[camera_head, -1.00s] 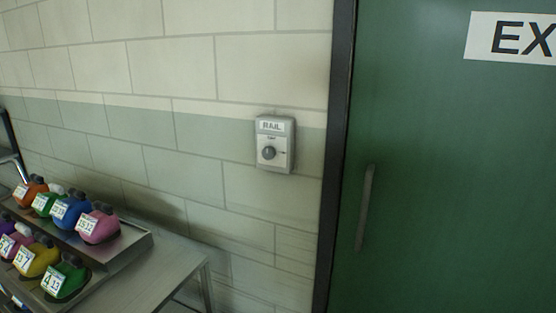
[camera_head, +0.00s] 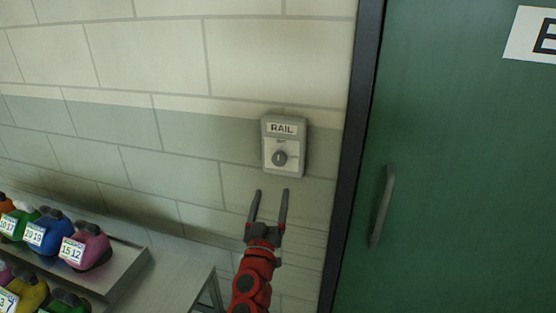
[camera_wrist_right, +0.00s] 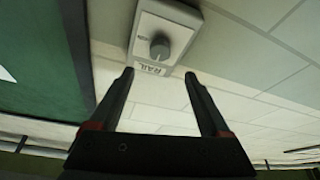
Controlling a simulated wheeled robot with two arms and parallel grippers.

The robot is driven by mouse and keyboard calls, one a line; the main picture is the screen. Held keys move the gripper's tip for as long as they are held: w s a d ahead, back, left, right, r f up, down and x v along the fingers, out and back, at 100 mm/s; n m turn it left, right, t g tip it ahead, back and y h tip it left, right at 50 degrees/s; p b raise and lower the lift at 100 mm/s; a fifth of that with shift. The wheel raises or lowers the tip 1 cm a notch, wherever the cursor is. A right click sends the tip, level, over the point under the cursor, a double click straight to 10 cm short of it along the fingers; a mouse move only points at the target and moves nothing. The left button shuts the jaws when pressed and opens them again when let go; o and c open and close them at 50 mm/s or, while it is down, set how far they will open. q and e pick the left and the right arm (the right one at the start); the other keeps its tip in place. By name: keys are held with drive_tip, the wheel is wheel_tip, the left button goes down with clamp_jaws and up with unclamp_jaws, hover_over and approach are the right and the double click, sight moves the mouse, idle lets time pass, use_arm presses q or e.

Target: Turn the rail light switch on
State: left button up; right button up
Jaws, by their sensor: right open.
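The rail light switch (camera_head: 284,146) is a grey box on the wall with a "RAIL" label and a round dark knob (camera_head: 280,158) on a white plate. In the right wrist view the switch (camera_wrist_right: 178,62) appears upside down, with its knob (camera_wrist_right: 160,47) beyond the fingertips. My right gripper (camera_head: 270,190) is open and empty, just below the switch in the head view, fingers pointing up toward it. It is apart from the knob. In the right wrist view the open fingers (camera_wrist_right: 158,75) show with nothing between them. My left gripper is not in view.
A green door (camera_head: 460,200) with a handle (camera_head: 382,206) and dark frame stands right of the switch. At lower left, a metal table (camera_head: 178,272) bears a tray (camera_head: 128,272) of colourful numbered sling bags (camera_head: 85,246). The wall around the switch is clear.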

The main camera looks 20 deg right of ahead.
sight(278, 162)
drive_tip(key=p+x, duration=0.2)
drive_tip(key=x, duration=0.8)
drive_tip(key=shift+w+r, duration=0.1)
drive_tip(key=shift+w, duration=0.05)
drive_tip(key=shift+w+d+p, duration=0.3)
drive_tip(key=shift+w+p, duration=0.05)
drive_tip(key=shift+w, duration=0.05)
clamp_jaws()
